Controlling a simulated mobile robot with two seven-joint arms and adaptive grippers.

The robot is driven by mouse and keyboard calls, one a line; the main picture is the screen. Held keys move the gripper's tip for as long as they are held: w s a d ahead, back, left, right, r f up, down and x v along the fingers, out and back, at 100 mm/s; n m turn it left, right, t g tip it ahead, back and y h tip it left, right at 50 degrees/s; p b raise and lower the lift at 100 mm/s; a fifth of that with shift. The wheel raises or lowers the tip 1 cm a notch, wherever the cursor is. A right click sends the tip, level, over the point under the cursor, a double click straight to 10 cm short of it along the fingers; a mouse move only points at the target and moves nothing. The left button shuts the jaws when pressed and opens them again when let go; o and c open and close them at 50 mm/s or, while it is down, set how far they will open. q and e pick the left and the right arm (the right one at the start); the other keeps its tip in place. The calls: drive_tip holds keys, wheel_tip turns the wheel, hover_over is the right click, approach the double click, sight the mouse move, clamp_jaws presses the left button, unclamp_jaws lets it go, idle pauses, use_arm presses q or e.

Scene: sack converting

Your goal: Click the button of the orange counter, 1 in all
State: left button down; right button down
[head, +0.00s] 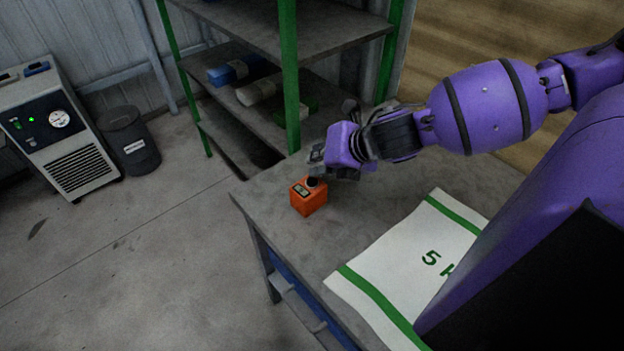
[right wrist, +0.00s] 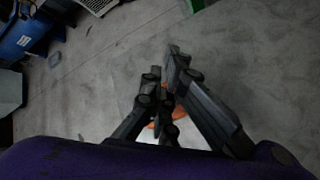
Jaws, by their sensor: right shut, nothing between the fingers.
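The orange counter (head: 308,196) stands upright near the far left corner of the grey table. It has a small display on its front and a dark round button (head: 313,182) on top. My right gripper (head: 318,165) is shut and empty, just above and behind the counter, with its fingertips close to the button. I cannot tell whether they touch it. In the right wrist view the shut fingers (right wrist: 170,75) cover most of the counter; only bits of orange (right wrist: 152,125) show around them. My left gripper is in neither view.
A white sack with green stripes (head: 410,262) lies flat on the grey table (head: 270,190), right of the counter. A green-posted shelf (head: 290,75) stands behind. A grey machine (head: 60,130) and a dark bin (head: 128,140) are on the floor at left.

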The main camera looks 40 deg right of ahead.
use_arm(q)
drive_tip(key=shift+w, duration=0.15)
use_arm(e)
drive_tip(key=shift+f, duration=0.45)
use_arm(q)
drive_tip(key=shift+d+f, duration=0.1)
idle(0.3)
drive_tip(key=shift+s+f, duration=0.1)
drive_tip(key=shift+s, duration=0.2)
